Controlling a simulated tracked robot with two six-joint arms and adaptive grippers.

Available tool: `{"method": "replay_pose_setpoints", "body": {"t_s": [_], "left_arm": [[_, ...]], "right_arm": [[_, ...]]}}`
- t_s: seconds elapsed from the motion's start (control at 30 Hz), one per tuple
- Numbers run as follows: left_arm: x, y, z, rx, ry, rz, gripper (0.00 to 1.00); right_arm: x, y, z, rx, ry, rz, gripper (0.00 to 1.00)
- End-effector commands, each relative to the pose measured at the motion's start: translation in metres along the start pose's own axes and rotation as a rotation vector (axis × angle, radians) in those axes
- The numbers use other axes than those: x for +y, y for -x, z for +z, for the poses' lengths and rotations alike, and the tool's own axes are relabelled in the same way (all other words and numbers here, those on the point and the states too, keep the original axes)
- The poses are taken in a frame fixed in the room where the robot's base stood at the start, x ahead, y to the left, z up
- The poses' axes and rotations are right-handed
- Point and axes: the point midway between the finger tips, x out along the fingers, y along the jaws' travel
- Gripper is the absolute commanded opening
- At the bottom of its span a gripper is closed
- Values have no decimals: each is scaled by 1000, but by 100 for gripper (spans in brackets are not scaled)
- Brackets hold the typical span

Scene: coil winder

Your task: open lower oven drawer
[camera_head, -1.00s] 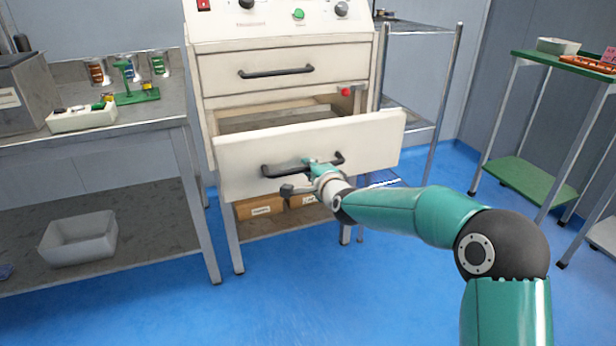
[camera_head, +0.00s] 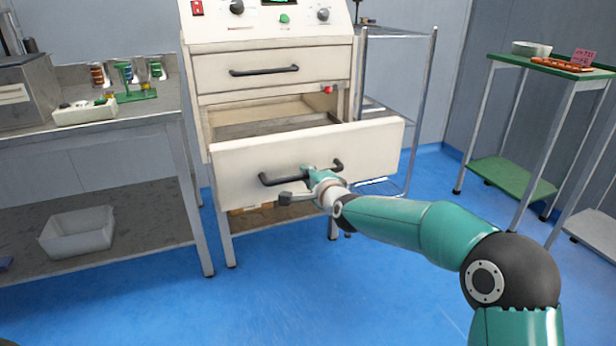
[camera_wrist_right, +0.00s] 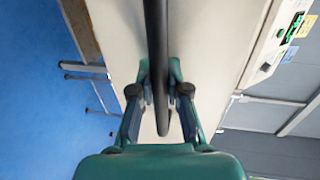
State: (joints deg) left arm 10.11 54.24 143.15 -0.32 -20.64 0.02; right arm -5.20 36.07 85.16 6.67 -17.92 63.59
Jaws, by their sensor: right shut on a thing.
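The lower oven drawer (camera_head: 370,147) is pulled well out from the cream cabinet, and part of its inside shows behind the front panel. My right gripper (camera_head: 308,172) is shut on the drawer's black handle (camera_head: 268,180), near the middle of the bar. In the right wrist view the handle (camera_wrist_right: 156,50) runs between the two fingers of the right gripper (camera_wrist_right: 160,95). The upper drawer (camera_head: 310,67) is closed, with its own black handle. My left gripper is not in view.
A steel workbench (camera_head: 150,108) with a green stand and a white tray is on the left, with a grey bin (camera_head: 78,235) on its lower shelf. A wire rack (camera_head: 425,100) stands right of the cabinet, and a green-topped table (camera_head: 500,60) farther right. Blue floor (camera_head: 300,290) in front is clear.

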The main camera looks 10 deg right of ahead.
Motion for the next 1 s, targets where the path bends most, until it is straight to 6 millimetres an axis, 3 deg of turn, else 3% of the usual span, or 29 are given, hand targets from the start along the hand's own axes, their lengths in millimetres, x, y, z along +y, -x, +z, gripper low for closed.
{"method": "replay_pose_setpoints", "body": {"t_s": [0.03, 0.07, 0.2, 0.67, 1.0], "left_arm": [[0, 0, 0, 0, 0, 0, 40], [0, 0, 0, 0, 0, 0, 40], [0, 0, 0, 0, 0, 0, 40], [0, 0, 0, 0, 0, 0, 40], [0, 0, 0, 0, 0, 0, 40]], "right_arm": [[6, -1, 2, -6, 1, 14, 0], [6, -1, 3, -6, 1, 14, 20], [5, -1, 3, -6, 1, 11, 41], [0, 7, 2, -3, 0, 2, 41], [1, 61, 3, -6, 1, 3, 41]]}}
